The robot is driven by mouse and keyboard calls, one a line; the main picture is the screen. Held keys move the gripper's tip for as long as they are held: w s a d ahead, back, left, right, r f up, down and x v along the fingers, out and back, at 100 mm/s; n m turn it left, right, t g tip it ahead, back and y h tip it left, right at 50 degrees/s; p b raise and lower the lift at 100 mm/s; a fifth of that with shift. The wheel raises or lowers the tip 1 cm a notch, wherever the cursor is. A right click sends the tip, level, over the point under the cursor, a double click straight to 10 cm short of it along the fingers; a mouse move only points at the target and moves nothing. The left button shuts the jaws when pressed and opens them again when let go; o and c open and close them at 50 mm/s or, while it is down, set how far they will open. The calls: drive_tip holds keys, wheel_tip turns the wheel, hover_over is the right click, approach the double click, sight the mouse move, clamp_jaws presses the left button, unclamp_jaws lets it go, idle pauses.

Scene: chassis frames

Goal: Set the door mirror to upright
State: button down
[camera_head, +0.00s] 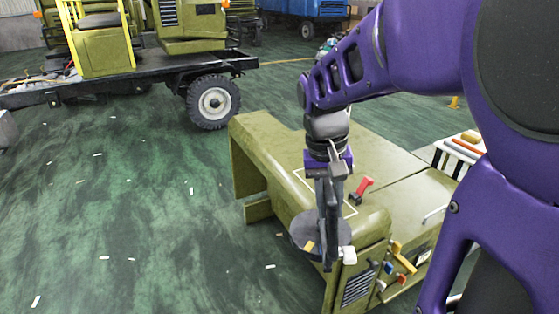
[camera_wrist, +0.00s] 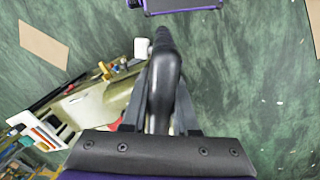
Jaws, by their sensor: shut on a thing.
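The door mirror (camera_head: 302,232) looks like a dark rounded plate at the front corner of the olive green vehicle body (camera_head: 275,160). In the wrist view a dark, narrow, rounded piece that looks like the mirror (camera_wrist: 165,75) stands between my fingers. My gripper (camera_head: 328,262) points down and is shut on the mirror; its fingers hide the middle of it in the head view. My gripper (camera_wrist: 164,100) also shows in the wrist view. The mirror's mount is mostly hidden, and I cannot tell its exact tilt.
A red-handled lever (camera_head: 362,188) stands on the body's top close to my gripper. Several coloured levers (camera_head: 398,262) and a white knob (camera_head: 349,256) are at the front right. A flatbed vehicle (camera_head: 130,85) stands behind. The green floor (camera_head: 120,220) at left is mostly clear.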

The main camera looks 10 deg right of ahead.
drive_tip(key=shift+s+d+r, duration=0.1)
drive_tip(key=shift+s+d, duration=0.1)
drive_tip(key=shift+d, duration=0.65)
drive_tip(key=c, duration=0.7)
unclamp_jaws()
drive_tip(key=shift+d, duration=0.15)
